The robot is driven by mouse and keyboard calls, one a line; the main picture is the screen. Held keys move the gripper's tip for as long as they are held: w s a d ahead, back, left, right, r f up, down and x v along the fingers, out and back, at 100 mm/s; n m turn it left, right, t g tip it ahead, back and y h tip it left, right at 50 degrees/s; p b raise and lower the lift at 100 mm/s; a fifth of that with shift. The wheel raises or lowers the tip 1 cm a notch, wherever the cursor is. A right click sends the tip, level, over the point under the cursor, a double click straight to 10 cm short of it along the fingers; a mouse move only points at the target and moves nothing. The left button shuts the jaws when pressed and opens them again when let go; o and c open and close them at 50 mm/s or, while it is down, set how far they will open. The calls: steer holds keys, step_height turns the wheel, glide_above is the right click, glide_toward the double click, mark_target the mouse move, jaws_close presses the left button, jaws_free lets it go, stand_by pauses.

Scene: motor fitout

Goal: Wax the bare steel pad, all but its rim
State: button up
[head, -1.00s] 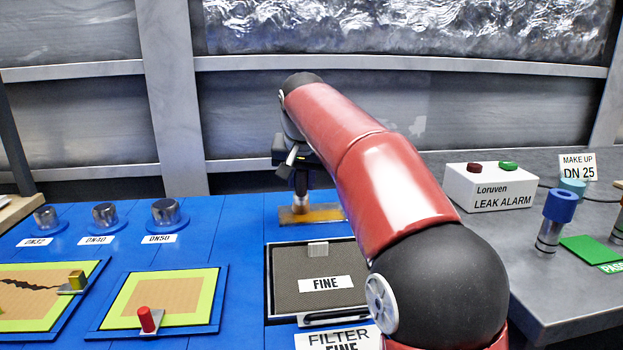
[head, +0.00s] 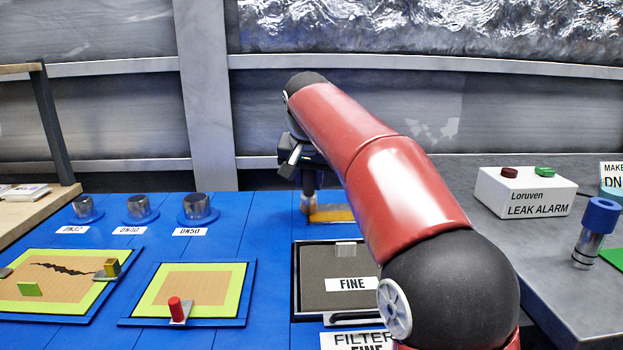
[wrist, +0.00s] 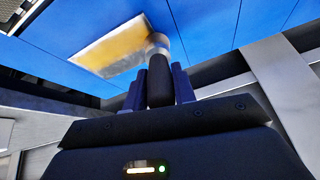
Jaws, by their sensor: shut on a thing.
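The steel pad (head: 337,214) is a flat rectangle on the blue bench top, behind the filter. In the wrist view the pad (wrist: 112,48) is amber-yellow over most of its face, with a paler, greyish border. My gripper (head: 307,176) is shut on an upright applicator (head: 308,203) with a dark handle and a pale round head. In the wrist view the applicator head (wrist: 157,41) is at the right end of the pad; in the head view that is its left end. I cannot tell whether the head touches the surface. The applicator hides that end.
A mesh filter (head: 325,295) marked FINE lies in front of the pad. Metal caps (head: 197,207) marked by DN size stand to the left, behind framed panels (head: 190,290). The leak alarm box (head: 523,192) is at right. My red arm covers the space right of the pad.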

steer(key=shift+r, duration=3)
steer(key=shift+r, duration=1.5)
steer(key=shift+f, duration=0.1)
steer(key=shift+w+f+b, duration=0.2)
steer(key=shift+f+b, duration=0.75)
steer(key=shift+f, duration=0.3)
steer(key=shift+w+f+b, duration=0.2)
steer(key=shift+f+b, duration=0.8)
steer(key=shift+f, duration=0.25)
steer(key=shift+w+f+b, duration=0.2)
steer(key=shift+f+b, duration=0.75)
steer(key=shift+f, duration=0.3)
steer(key=shift+f+b, duration=0.55)
steer(key=shift+f, duration=0.1)
